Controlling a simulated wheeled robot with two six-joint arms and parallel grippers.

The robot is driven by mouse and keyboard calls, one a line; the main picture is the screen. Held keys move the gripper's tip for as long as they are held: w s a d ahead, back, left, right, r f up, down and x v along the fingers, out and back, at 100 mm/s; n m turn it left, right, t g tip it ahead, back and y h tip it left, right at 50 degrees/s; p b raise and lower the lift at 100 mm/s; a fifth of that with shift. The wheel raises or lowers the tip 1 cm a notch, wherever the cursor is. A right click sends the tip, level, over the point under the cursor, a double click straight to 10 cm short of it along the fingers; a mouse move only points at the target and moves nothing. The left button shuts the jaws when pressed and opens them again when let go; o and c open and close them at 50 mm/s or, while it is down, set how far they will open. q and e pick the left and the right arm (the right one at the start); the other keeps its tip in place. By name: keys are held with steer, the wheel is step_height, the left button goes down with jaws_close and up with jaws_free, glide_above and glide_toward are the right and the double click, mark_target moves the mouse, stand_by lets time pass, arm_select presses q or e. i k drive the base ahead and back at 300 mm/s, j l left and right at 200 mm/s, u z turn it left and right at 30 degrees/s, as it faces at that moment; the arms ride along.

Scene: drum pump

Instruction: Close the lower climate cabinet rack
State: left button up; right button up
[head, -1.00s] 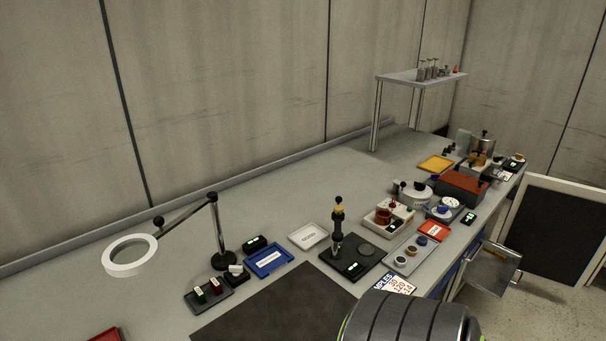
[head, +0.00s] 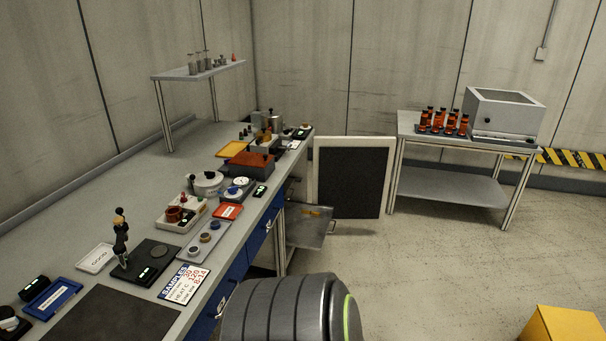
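A grey metal rack or shelf (head: 308,228) sticks out at the right side of the long workbench, below bench height, in the head view. Behind it stands a white-framed dark panel (head: 352,178) that looks like an open cabinet door. The cabinet body is mostly hidden by the bench, and I cannot tell whether this rack is the lower one. Neither of my grippers is in view.
The long workbench (head: 150,185) on the left carries trays, instruments and a samples sheet (head: 184,283). Blue drawers (head: 232,278) are under it. A second table (head: 450,145) holds orange-and-black items and a grey box. The floor between is clear, with a yellow block (head: 562,324) at lower right.

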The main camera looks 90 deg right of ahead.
mark_target(309, 232)
steer(key=z, duration=1.8)
